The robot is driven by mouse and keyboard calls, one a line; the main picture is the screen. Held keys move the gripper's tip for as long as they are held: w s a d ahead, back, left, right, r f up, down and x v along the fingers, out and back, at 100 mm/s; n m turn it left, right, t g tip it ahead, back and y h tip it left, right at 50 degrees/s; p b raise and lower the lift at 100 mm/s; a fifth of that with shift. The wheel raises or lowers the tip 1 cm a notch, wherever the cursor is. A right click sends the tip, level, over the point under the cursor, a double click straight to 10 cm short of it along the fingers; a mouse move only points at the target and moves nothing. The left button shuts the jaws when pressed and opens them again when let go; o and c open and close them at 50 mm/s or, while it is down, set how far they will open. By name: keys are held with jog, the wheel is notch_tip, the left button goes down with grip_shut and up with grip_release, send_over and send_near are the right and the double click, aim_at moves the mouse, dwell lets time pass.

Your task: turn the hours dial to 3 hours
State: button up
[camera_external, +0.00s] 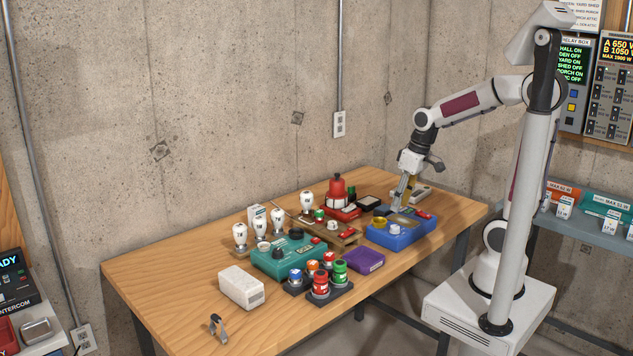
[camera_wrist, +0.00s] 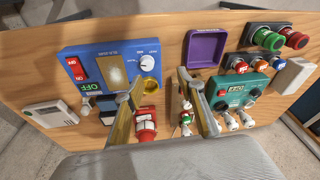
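A blue box (camera_external: 398,238) stands on the right part of the table. In the wrist view the blue box (camera_wrist: 125,57) carries a white round dial (camera_wrist: 147,63), a brass-coloured plate and a red ON switch. I cannot read which dial is marked hours. My gripper (camera_external: 397,208) is low over the back of the blue box. In the wrist view my gripper (camera_wrist: 160,78) is open and empty; the white dial lies just beyond its left fingertip.
A purple tray (camera_external: 364,261) and red and green buttons (camera_external: 320,284) stand in front. A red lamp-like item (camera_external: 337,190) and several white bulbs (camera_external: 277,218) stand towards the back and left. The table's left end (camera_external: 150,275) is clear.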

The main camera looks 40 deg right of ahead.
jog(key=shift+m+t, duration=0.4)
jog(key=shift+m, duration=0.1)
jog(key=shift+s+d+r, duration=0.25)
jog(key=shift+s+d, duration=0.1)
jog(key=shift+s, duration=0.4)
jog(key=shift+s+d+r, duration=0.25)
jog(key=shift+s+d, duration=0.05)
jog(key=shift+s, duration=0.45)
jog(key=shift+s+d+r, duration=0.25)
jog(key=shift+s+d, duration=0.1)
jog(key=shift+s, duration=0.4)
jog(key=shift+h, duration=0.3)
jog(key=s+d+r+t, duration=0.2)
jog(key=s+r, duration=0.1)
jog(key=s, duration=0.3)
jog(key=shift+s+d+r+m+t+h, duration=0.15)
jog(key=shift+d+r+m+t+h, duration=0.15)
jog(key=shift+d+r+m, duration=0.1)
dwell(1.7)
